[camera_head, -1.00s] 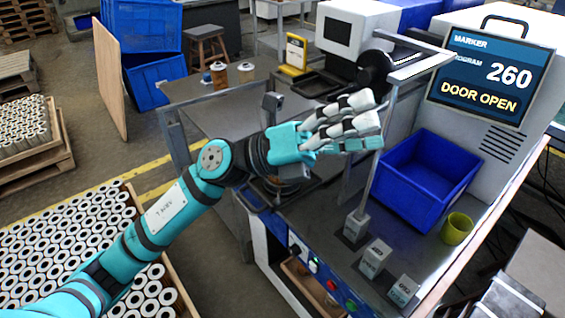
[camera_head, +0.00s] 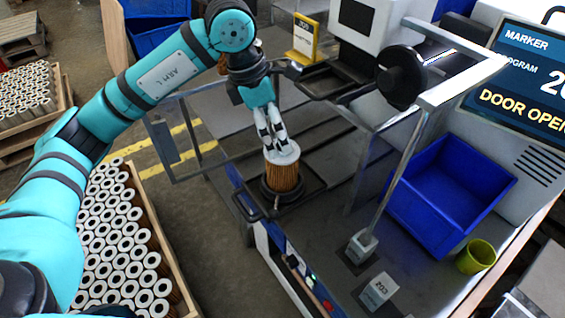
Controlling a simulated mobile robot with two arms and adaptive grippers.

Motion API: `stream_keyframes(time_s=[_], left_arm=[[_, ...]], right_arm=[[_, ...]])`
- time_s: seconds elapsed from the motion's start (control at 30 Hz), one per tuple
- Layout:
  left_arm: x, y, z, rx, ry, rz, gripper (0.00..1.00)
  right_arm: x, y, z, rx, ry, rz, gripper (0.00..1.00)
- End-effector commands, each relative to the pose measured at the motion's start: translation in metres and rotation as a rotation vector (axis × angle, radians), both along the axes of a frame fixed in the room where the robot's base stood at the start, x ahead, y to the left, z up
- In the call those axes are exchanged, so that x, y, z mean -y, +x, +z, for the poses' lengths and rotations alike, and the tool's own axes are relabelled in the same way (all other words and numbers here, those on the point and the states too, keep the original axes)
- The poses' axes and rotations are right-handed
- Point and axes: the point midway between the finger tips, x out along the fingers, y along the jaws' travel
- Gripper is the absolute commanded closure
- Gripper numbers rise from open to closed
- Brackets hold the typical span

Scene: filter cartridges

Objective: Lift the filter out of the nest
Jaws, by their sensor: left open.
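The filter (camera_head: 283,176) is a brown pleated cylinder with a pale top cap. It stands upright in the nest (camera_head: 267,197), a dark round holder on the metal bench. My left gripper (camera_head: 273,150) points down from above, with its fingertips at the filter's top cap. It is open; I cannot tell whether the fingers touch the cap. My right gripper is not in view.
A frame post (camera_head: 398,178) rises right of the filter, and a dark round wheel (camera_head: 402,75) sits behind. A blue bin (camera_head: 450,190) and a yellow-green cup (camera_head: 477,256) stand at right. A crate of filters (camera_head: 165,235) is at lower left.

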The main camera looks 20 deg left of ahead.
Motion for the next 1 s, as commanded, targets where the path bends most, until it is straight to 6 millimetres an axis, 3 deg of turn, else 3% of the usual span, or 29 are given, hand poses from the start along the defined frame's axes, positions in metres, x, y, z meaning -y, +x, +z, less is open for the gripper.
stream_keyframes(time_s=[0.13, 0.37, 0.47, 0.8, 1.0], left_arm=[[0.008, 0.003, -0.030, -0.005, -0.001, -0.001, 0.03], [0.014, 0.007, -0.056, -0.002, -0.002, -0.003, 0.03], [0.016, 0.007, -0.061, -0.002, -0.002, -0.003, 0.03], [0.025, 0.008, -0.104, -0.003, -0.003, -0.002, 0.03], [0.026, 0.009, -0.109, 0.000, -0.003, -0.002, 0.03]], right_arm=[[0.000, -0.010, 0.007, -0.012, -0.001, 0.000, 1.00], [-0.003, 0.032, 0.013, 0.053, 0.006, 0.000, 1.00], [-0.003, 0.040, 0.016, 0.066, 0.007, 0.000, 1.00], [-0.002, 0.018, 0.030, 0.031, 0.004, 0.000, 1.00], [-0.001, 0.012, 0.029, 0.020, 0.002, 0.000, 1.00]])
